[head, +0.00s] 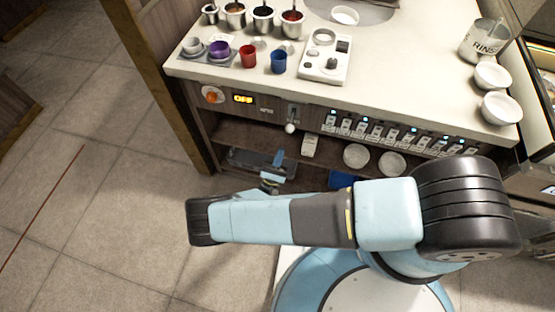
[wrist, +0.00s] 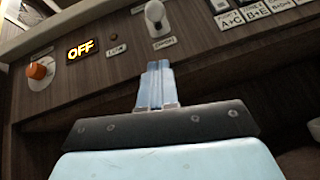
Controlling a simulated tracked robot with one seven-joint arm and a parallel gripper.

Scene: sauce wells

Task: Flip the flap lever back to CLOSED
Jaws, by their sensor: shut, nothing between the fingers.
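The flap lever has a white rounded knob (head: 290,128) and sits on the front panel below the counter edge. In the wrist view the lever knob (wrist: 154,12) is at the top, just beyond my fingertips, with a small blurred label below it. In the head view the knob hangs at the lower end of its mount. My gripper (head: 279,157) is below and slightly left of the knob, apart from it. In the wrist view my gripper (wrist: 157,66) has its light blue fingers together, empty, pointing up toward the lever.
An orange dial (head: 211,96) and a lit OFF display (head: 243,99) are left of the lever. A row of labelled switches (head: 400,133) runs to its right. Bowls (head: 356,156) stand on the shelf below. Cups and a white device (head: 325,58) stand on the counter.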

